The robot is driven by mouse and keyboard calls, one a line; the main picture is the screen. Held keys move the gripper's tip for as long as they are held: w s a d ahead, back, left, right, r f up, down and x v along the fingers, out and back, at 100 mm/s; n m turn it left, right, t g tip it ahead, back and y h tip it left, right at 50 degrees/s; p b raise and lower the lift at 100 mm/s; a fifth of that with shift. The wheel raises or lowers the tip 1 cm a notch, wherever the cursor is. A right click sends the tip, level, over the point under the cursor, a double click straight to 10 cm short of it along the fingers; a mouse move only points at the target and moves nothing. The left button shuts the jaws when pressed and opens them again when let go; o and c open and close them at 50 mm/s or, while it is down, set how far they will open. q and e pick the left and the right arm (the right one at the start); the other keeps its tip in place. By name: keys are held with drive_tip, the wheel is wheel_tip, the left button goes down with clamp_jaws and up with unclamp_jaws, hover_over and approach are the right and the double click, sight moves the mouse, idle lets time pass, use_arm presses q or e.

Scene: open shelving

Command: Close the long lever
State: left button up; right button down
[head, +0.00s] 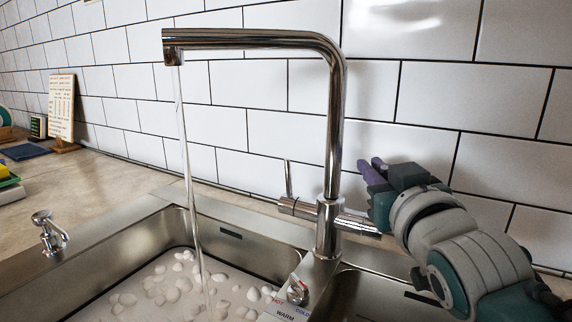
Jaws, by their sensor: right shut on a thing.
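A tall chrome faucet (335,130) stands behind the sink, and a stream of water (184,130) falls from its spout. At its base, a thin upright lever (288,178) rises on the left side of the cross-body. A longer chrome lever (357,224) sticks out to the right, roughly level. My right gripper (372,172) is at the right end of this long lever, shut on it. Its purple fingers point up and left; the exact contact is hidden by the gripper. My left gripper is not in view.
A steel sink basin (130,240) holds water with whitish foam or pebbles. A small chrome tap (48,230) stands at left. A knob (297,290) marked with temperatures sits at the front. White tiles (430,95) close off the back. The left counter (110,182) has free room.

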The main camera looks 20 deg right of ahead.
drive_tip(key=shift+d+r+p, duration=0.1)
drive_tip(key=shift+r+p, duration=0.05)
drive_tip(key=shift+p, duration=0.2)
drive_tip(key=d+g+p, duration=0.1)
drive_tip(key=p, duration=0.2)
drive_tip(key=w+m+g+p, duration=0.1)
drive_tip(key=p, duration=0.2)
drive_tip(key=shift+w+d+r+y, duration=0.2)
drive_tip(key=shift+w+d+y, duration=0.1)
drive_tip(key=shift+d+y, duration=0.1)
drive_tip(key=shift+w+d+f+m+g+p, duration=0.1)
drive_tip(key=shift+d+f+m+g+p, duration=0.1)
drive_tip(key=shift+f+g+p, duration=0.15)
drive_tip(key=shift+w+d+f+m+g+p, duration=0.1)
drive_tip(key=shift+f+m+g+p, duration=0.1)
drive_tip(key=shift+f+g, duration=0.1)
drive_tip(key=c, duration=0.9)
unclamp_jaws()
drive_tip(key=shift+r, duration=0.1)
drive_tip(key=shift+w, duration=0.1)
